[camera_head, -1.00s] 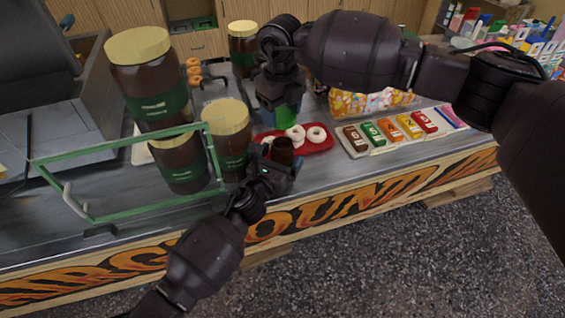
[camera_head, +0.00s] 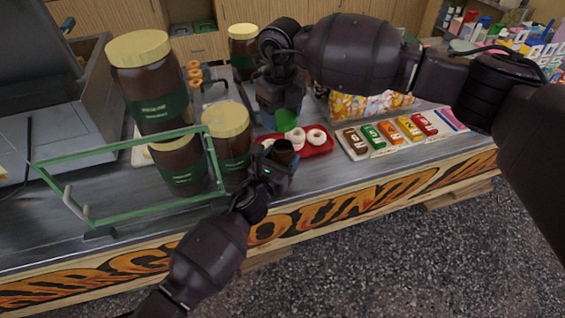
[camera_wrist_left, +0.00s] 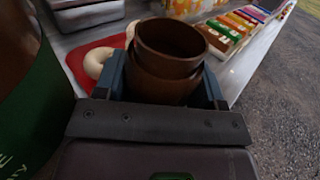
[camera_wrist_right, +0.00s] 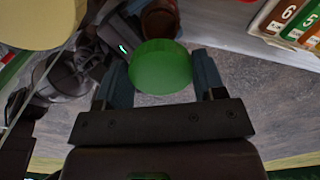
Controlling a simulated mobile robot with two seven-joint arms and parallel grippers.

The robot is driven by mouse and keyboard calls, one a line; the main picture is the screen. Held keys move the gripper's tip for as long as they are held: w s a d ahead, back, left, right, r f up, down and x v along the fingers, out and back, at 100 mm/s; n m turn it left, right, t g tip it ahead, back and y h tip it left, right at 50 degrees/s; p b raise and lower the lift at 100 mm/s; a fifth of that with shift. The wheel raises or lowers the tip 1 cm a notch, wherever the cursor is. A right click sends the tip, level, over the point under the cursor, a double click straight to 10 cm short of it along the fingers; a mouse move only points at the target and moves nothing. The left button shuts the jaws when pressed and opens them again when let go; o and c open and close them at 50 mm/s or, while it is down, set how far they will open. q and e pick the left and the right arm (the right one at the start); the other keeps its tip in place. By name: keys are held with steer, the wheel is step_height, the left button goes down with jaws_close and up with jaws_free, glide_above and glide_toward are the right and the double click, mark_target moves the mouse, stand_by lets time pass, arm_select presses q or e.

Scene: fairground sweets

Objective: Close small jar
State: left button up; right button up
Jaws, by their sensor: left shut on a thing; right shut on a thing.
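The small brown jar (camera_head: 284,147) is open at the top and looks empty. My left gripper (camera_head: 279,164) is shut on it above the counter's front edge; in the left wrist view the jar (camera_wrist_left: 168,50) stands between the fingers, its round mouth showing. My right gripper (camera_head: 284,110) is shut on a round green lid (camera_head: 286,120), held above and behind the jar in the head view. In the right wrist view the green lid (camera_wrist_right: 160,67) sits between the fingertips, and part of the jar (camera_wrist_right: 160,20) shows beyond it. Lid and jar are apart.
Large brown jars with cream lids (camera_head: 227,120) stand left of my left gripper, behind a green-framed glass guard (camera_head: 130,205). A red tray (camera_head: 325,148) with white doughnuts lies just behind the small jar. A row of coloured bars (camera_head: 388,133) lies to the right.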

mark_target(281, 144)
steer(key=shift+f, duration=2.5)
steer(key=shift+f, duration=0.1)
steer(key=shift+f, duration=0.75)
steer(key=shift+f, duration=0.6)
